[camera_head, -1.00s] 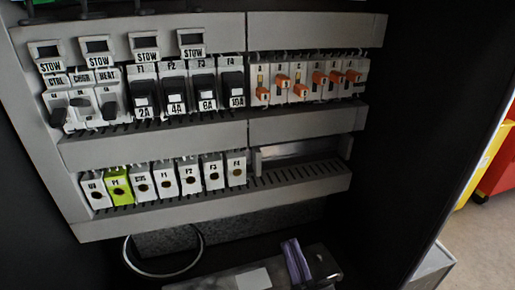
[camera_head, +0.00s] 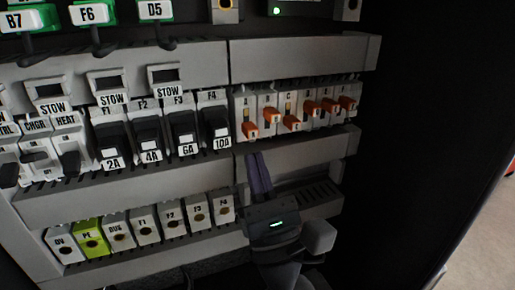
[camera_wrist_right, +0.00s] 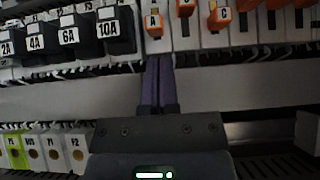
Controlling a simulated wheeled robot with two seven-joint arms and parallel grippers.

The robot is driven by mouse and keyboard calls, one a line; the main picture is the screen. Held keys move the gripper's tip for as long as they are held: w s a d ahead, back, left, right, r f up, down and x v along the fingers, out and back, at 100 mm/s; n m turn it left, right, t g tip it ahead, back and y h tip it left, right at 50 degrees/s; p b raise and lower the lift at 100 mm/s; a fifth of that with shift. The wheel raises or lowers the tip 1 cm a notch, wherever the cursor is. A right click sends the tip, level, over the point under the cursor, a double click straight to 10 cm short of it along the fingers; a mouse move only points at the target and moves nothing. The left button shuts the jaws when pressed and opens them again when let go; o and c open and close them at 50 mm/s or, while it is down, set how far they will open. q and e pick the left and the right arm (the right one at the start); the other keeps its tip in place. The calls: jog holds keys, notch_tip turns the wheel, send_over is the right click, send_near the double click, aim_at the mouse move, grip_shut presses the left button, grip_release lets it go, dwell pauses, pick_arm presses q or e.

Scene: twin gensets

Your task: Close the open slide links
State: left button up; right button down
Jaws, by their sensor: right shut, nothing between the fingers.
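A row of slide links with orange sliders sits at the right of the upper rail. The orange sliders of link A (camera_head: 250,130) and link C (camera_head: 291,123) sit lower than that of link B (camera_head: 270,115) and those further right. My right gripper (camera_head: 256,158) is shut and empty, its purple fingers pointing up below link A, apart from it in the head view. In the right wrist view the fingertips (camera_wrist_right: 158,58) are just under link A (camera_wrist_right: 153,27), with link B (camera_wrist_right: 186,9) and link C (camera_wrist_right: 220,18) to the right. My left gripper is not in view.
Black fuse holders (camera_head: 147,138) marked 2A to 10A stand left of the links. Grey slotted ducts (camera_head: 120,186) run above and below. Terminals with a green one (camera_head: 90,240) line the lower rail. The dark cabinet wall (camera_head: 420,130) closes the right side.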

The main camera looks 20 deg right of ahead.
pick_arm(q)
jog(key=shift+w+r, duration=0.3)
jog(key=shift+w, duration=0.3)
pick_arm(e)
jog(key=shift+r, duration=0.9)
